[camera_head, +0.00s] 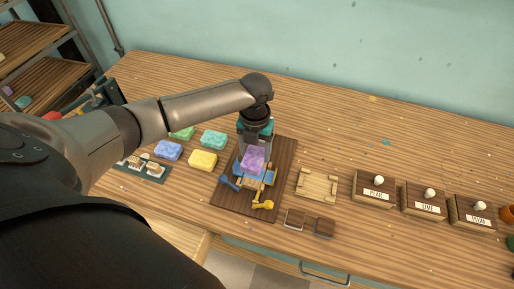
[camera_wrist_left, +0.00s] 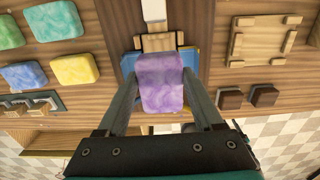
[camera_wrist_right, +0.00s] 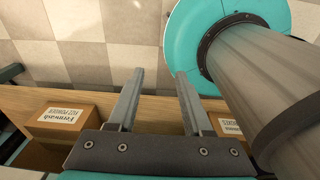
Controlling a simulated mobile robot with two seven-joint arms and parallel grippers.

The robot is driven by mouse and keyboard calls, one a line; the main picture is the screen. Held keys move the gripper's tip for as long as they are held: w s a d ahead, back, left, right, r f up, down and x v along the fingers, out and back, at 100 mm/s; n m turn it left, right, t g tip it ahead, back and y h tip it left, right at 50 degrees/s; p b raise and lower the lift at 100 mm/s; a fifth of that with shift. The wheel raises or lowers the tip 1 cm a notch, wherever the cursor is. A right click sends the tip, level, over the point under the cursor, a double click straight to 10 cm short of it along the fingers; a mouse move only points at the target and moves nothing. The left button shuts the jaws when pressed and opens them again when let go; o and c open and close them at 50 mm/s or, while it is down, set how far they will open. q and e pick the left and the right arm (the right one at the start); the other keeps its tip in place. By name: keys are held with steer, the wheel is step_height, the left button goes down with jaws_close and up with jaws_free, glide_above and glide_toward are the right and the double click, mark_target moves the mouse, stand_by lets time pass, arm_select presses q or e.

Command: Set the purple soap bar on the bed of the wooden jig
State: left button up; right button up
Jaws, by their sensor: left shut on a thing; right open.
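The purple soap bar (camera_head: 253,159) is held by my left gripper (camera_head: 254,150), which is shut on it. In the left wrist view the soap (camera_wrist_left: 161,85) sits between the two fingers. It is over the wooden jig, a dark board (camera_head: 285,160) with a pale wood block (camera_wrist_left: 158,42), blue parts and blue and yellow levers. The soap hides most of the bed below it, so I cannot tell whether it touches. My right gripper (camera_wrist_right: 160,75) is open and empty, away from the table top, with tiled floor beyond it.
Yellow (camera_head: 203,160), blue (camera_head: 168,150), teal (camera_head: 214,139) and green (camera_head: 182,133) bars lie left of the jig. A pale wooden tray (camera_head: 317,185) and two small dark blocks (camera_head: 294,219) lie right of it. Labelled wooden boxes with white knobs (camera_head: 374,190) stand further right. The back right of the table is clear.

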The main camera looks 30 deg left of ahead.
arm_select(q)
steer(key=shift+f+b, duration=0.35)
steer(key=shift+f, duration=0.2)
step_height(320, 180, down, 2)
steer(key=shift+f+b, duration=0.1)
steer(key=shift+b, duration=1.15)
steer(key=shift+w+f+b, duration=0.1)
steer(key=shift+f+b, duration=0.2)
steer(key=shift+f, duration=0.45)
arm_select(e)
steer(key=f, duration=0.1)
steer(key=w+f, duration=0.1)
steer(key=f, duration=0.2)
steer(key=shift+w+a+f, duration=0.1)
steer(key=shift+w, duration=0.15)
arm_select(q)
steer(key=shift+p, duration=0.65)
arm_select(e)
steer(key=shift+s+r, duration=0.15)
steer(key=shift+r, duration=0.45)
arm_select(q)
steer(key=shift+f, duration=0.55)
arm_select(e)
steer(key=shift+f, duration=0.25)
arm_select(q)
steer(key=o, duration=1.5)
